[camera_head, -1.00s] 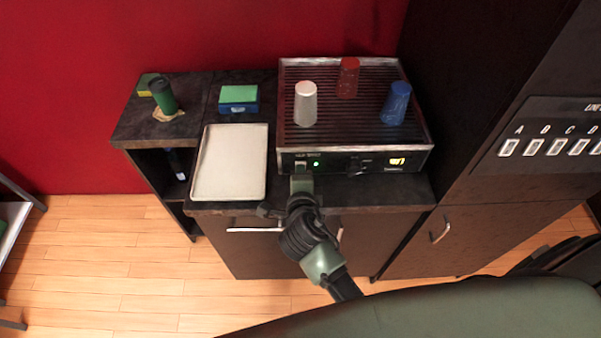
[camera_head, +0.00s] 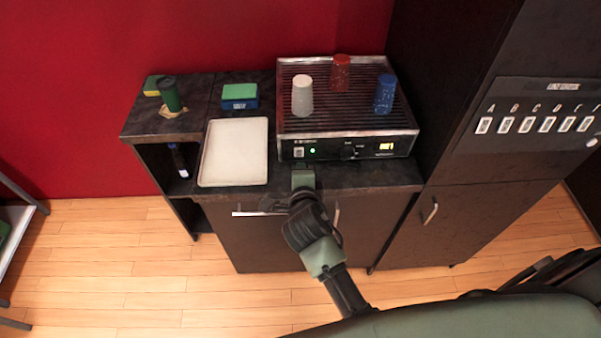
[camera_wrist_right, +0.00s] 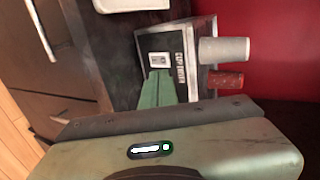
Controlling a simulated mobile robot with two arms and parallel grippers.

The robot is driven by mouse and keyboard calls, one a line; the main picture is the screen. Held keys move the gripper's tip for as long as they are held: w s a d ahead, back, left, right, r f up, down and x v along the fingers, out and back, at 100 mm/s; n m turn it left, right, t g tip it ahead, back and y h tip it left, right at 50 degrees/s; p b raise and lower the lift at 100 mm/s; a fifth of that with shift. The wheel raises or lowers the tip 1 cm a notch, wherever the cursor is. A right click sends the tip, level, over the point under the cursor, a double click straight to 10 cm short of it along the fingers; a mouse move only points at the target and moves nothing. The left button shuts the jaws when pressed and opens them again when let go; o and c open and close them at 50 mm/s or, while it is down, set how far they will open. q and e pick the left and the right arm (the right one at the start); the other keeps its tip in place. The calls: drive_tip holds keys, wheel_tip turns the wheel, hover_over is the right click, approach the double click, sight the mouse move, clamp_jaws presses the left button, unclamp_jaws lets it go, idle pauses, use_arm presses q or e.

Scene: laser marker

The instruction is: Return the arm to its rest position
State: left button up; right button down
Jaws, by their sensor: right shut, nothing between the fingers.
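My right arm reaches up from the bottom of the head view. Its green gripper (camera_head: 303,180) is shut and empty, in front of the black machine with a ribbed top (camera_head: 330,100). In the head view the fingertips show just below the machine's front panel, left of its middle. In the right wrist view the closed green fingers (camera_wrist_right: 158,90) point at the panel, below a white switch (camera_wrist_right: 159,60). A gap between tips and panel is hard to judge. My left gripper is not in view.
A white cup (camera_head: 302,97), a red cup (camera_head: 340,74) and a blue cup (camera_head: 384,95) stand on the machine. A pale tray (camera_head: 234,152) lies left of it. A cabinet (camera_head: 490,205) stands to the right. The floor in front (camera_head: 150,270) is clear.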

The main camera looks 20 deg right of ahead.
drive_tip(key=s+a+f+n+g+y+b, duration=0.15)
drive_tip(key=s+f+n, duration=0.3)
drive_tip(key=f, duration=0.75)
drive_tip(key=s+f+n+g+y+b, duration=0.15)
drive_tip(key=s+f+n+b, duration=0.35)
drive_tip(key=f, duration=0.7)
drive_tip(key=s+f+n+g+p, duration=0.1)
drive_tip(key=s+f+n+g, duration=0.4)
drive_tip(key=f, duration=0.7)
use_arm(q)
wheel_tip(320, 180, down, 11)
drive_tip(key=b, duration=0.5)
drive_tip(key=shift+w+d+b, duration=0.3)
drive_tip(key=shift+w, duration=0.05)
use_arm(e)
drive_tip(key=s+d+f+n+g, duration=0.1)
drive_tip(key=s+d+f+n, duration=0.2)
drive_tip(key=s+f, duration=0.4)
drive_tip(key=s+d+f+n+g, duration=0.1)
drive_tip(key=s+d+f+n, duration=0.2)
drive_tip(key=s+f, duration=0.4)
drive_tip(key=s+d+f+n+g, duration=0.1)
drive_tip(key=s+d+f+n, duration=0.2)
drive_tip(key=s, duration=1.4)
wheel_tip(320, 180, down, 4)
drive_tip(key=shift+s+f, duration=0.1)
drive_tip(key=shift+s, duration=0.2)
